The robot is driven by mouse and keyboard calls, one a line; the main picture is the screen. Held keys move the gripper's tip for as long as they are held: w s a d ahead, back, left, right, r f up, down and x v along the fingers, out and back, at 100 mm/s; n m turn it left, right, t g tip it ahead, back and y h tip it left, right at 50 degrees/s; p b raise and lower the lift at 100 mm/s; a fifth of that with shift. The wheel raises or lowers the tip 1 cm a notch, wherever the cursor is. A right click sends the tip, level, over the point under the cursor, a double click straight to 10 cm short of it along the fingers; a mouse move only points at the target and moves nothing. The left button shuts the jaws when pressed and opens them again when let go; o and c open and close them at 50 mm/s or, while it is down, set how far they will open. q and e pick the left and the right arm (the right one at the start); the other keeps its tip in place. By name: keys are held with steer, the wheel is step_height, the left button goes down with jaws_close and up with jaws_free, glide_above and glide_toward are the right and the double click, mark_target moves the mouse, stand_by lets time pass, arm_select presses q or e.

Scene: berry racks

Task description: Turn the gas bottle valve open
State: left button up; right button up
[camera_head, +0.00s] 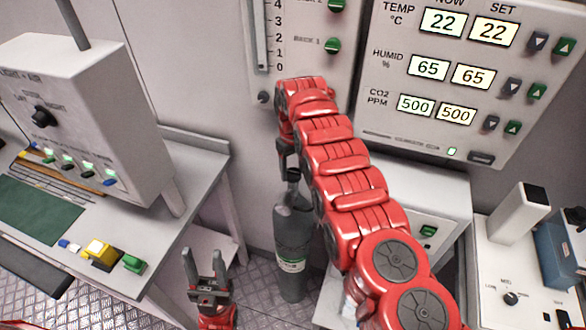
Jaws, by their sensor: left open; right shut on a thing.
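The grey gas bottle (292,262) with a pale label stands upright on the floor between the left bench and the white cabinet. Its dark valve (293,175) is at the top and is partly hidden. My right arm reaches up from the lower right and bends down over the bottle. My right gripper (285,158) points down at the bottle's top and is shut on the valve; the arm hides part of the fingers. I cannot tell how far the valve is turned. My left gripper (206,268) is open and empty, fingers up, left of the bottle and apart from it.
A bench (182,232) with a grey control box (95,120) and coloured buttons is at the left. A wall panel (455,75) shows TEMP, HUMID and CO2 readings. A white cabinet (440,200) stands close right of the bottle. A worktop with devices is at the far right.

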mark_target(294, 172)
steer(key=shift+c, duration=1.1)
steer(key=shift+m+b, duration=0.4)
steer(key=shift+b, duration=0.05)
steer(key=o, duration=1.4)
steer(key=shift+c, duration=0.2)
steer(key=shift+r, duration=0.55)
step_height(294, 172, up, 5)
steer(key=shift+d+r, duration=0.1)
step_height(294, 172, up, 11)
steer(key=p, duration=1.1)
